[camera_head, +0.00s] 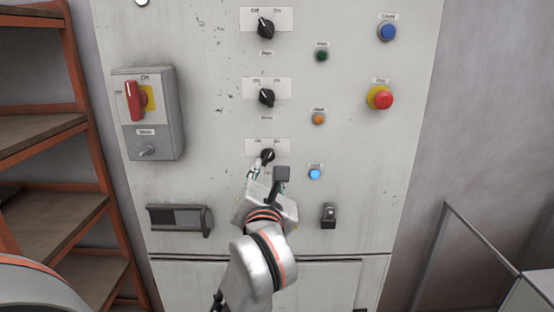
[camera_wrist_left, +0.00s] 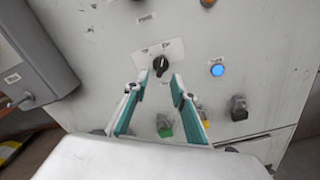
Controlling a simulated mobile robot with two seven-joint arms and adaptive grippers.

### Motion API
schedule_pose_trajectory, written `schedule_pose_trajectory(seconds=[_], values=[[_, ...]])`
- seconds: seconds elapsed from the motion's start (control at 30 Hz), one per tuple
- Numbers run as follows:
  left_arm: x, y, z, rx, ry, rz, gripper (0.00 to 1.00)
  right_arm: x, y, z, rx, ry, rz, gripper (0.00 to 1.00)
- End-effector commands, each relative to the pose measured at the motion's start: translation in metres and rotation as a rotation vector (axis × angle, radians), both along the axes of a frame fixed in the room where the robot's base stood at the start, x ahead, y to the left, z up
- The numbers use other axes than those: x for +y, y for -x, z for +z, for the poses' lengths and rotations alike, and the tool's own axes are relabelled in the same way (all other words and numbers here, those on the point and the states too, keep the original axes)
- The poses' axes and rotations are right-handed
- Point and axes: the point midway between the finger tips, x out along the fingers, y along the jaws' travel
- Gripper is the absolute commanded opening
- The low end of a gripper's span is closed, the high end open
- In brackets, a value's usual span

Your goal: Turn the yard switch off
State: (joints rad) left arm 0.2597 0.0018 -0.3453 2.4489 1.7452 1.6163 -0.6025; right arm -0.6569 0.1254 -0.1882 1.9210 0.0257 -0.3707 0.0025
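Three black rotary knobs on white plates with off and on marks run down the middle of the panel: a top knob (camera_head: 265,28), a middle knob (camera_head: 267,97) and a lowest knob (camera_head: 268,155). I cannot read which is named yard; the name label under the lowest is partly hidden. My left gripper (camera_head: 262,166) is in front of the lowest knob. In the left wrist view that knob (camera_wrist_left: 161,65) shows just beyond the open, empty fingers (camera_wrist_left: 160,84), between their tips. I cannot tell contact or the knob's exact setting. My right gripper is not in view.
A grey box with a red rotary handle (camera_head: 134,101) is left on the panel. Right of the knobs are a green lamp (camera_head: 321,55), an orange lamp (camera_head: 318,118), a lit blue button (camera_head: 315,174) and a red emergency button (camera_head: 382,98). Shelving (camera_head: 45,128) stands at the left.

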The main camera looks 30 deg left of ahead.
Motion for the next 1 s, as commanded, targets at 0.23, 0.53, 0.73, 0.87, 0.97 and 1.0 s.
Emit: schedule_pose_trajectory(seconds=[0.23, 0.53, 0.73, 0.87, 0.97, 1.0], values=[[0.013, -0.023, 0.001, 0.002, 0.003, -0.004, 0.26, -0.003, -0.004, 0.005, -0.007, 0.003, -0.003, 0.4], [0.034, -0.058, 0.0, 0.003, 0.004, -0.003, 0.26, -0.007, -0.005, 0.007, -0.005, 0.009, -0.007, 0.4], [0.04, -0.066, 0.0, 0.002, 0.006, -0.004, 0.26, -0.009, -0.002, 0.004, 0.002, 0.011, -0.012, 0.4], [0.04, -0.067, 0.0, 0.001, 0.007, -0.004, 0.26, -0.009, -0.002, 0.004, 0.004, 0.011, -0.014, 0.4], [0.04, -0.066, 0.0, 0.001, 0.007, -0.004, 0.23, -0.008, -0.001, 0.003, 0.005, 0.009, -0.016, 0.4], [0.04, -0.066, 0.0, 0.001, 0.007, -0.004, 0.13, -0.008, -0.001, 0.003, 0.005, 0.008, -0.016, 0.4]])
